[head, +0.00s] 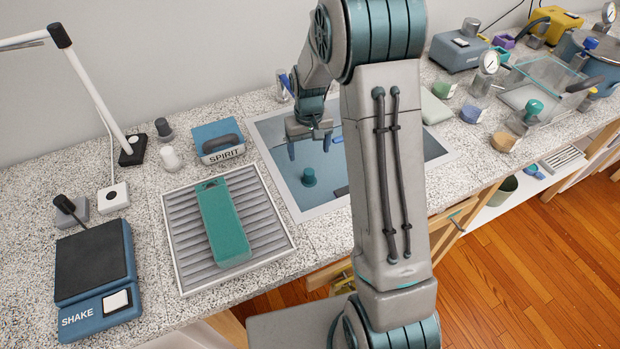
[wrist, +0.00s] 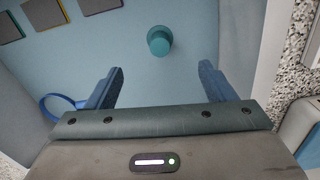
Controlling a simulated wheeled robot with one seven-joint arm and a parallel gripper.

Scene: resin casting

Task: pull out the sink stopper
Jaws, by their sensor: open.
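The sink stopper (head: 309,177) is a teal knob standing in the blue-grey sink (head: 290,190). In the wrist view the stopper (wrist: 159,40) sits upright on the sink floor, beyond my fingertips and roughly midway between them. My gripper (head: 310,148) hangs over the sink, above the stopper and apart from it. Its two blue fingers (wrist: 162,78) are spread open with nothing between them. My arm hides the middle of the sink in the head view.
A drying rack (head: 285,245) with a teal block (head: 222,222) lies left of the sink. The box marked SPIRIT (head: 218,142) stands behind the rack. Several dark squares and a blue ring (wrist: 57,107) show in the wrist view. Gauges and cups crowd the counter at right.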

